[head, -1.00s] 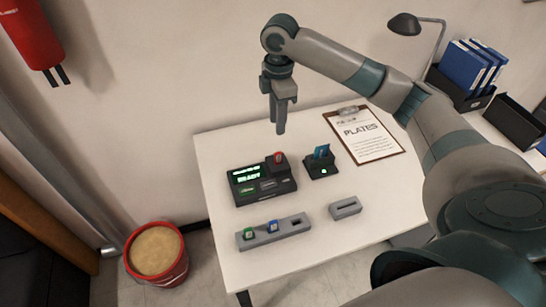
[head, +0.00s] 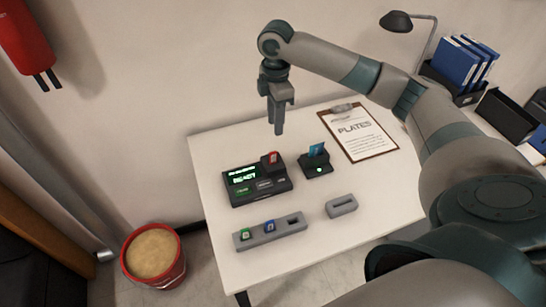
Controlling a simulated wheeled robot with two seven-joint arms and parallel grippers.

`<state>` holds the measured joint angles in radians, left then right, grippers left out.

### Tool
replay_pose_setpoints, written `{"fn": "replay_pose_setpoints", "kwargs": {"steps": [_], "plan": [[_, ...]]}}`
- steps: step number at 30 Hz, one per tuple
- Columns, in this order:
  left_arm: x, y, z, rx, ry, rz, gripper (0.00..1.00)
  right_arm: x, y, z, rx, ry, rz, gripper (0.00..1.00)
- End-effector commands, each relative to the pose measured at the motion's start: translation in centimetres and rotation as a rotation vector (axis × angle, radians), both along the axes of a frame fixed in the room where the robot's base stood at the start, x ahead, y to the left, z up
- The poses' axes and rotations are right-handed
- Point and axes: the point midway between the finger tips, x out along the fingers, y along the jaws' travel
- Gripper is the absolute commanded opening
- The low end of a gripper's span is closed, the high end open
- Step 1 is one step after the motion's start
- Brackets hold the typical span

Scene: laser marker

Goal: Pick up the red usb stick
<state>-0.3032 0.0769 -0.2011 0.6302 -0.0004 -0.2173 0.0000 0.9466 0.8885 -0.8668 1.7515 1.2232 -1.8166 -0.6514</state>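The red usb stick (head: 273,157) stands upright in the raised right part of the dark marker unit (head: 257,184). My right gripper (head: 276,131) hangs fingers down, clearly above the table and behind the marker unit in the picture. It is apart from the red stick and nothing shows in it. Its fingers overlap in this view, so the gap between them is unclear. A green usb stick (head: 245,233) and a blue usb stick (head: 269,227) sit in the long grey rack (head: 256,236), whose right slot is empty. My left gripper is out of view.
A small dark stand (head: 318,168) with a blue card is right of the marker unit. A small grey block (head: 341,206) lies in front of it. A clipboard (head: 358,133) lies at the back right. The table (head: 300,262) is clear at the front.

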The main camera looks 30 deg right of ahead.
Motion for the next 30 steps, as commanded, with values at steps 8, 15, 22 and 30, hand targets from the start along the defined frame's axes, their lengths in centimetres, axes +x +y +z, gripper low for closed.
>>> {"fn": "replay_pose_setpoints", "kwargs": {"steps": [8,15,22,30], "plan": [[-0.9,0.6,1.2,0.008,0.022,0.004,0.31,-0.1,0.0,-5.0,0.000,0.003,-0.001,0.30],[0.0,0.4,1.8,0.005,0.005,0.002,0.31,0.0,0.1,-7.6,0.000,0.001,0.001,0.30],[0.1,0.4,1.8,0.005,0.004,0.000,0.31,0.0,0.1,-7.9,0.000,0.000,0.001,0.30],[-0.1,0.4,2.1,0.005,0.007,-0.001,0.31,-0.1,0.3,-8.2,0.001,0.001,0.001,0.30]]}}
